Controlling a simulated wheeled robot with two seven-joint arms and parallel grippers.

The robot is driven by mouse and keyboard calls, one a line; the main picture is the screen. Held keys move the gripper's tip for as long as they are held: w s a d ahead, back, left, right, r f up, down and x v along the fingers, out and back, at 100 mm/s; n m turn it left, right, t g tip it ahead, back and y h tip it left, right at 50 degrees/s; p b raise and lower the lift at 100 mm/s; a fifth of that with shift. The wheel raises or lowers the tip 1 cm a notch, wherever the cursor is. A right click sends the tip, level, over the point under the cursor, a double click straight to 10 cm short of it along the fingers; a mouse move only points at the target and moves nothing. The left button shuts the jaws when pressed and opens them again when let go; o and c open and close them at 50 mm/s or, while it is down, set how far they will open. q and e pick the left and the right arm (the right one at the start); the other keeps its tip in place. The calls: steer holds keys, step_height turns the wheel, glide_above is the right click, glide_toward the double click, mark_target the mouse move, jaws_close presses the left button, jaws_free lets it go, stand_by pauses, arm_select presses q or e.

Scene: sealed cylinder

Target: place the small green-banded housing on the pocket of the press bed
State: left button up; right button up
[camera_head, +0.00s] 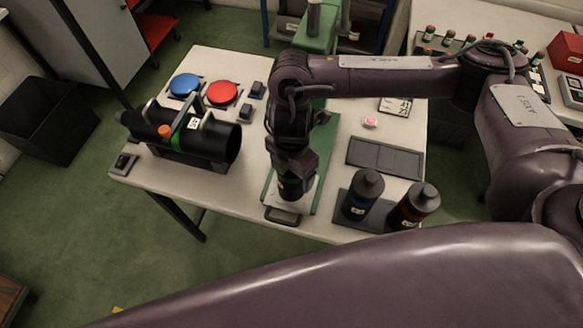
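The small green-banded housing (297,190) is dark, with a bit of green band showing. It is upright, directly under my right gripper (294,170), which points down and hides its top. I cannot tell whether the fingers are closed on it. The housing is at the front part of the press bed (329,165), a green plate with a pale plate (308,197) at its front. The pocket is hidden, and I cannot tell whether the housing touches the bed or hangs just above it. My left gripper is not in view.
A blue-banded housing (362,195) and a red-banded housing (414,205) stand on a dark base close to the right. A big black cylinder (208,142) lies at the left, near blue (184,84) and red (222,93) discs. A dark tray (384,158) lies behind the housings.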

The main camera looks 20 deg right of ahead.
steer(key=shift+r, duration=0.25)
step_height(320, 180, up, 12)
steer(key=shift+p, duration=0.35)
steer(key=shift+f, duration=0.15)
stand_by(0.5)
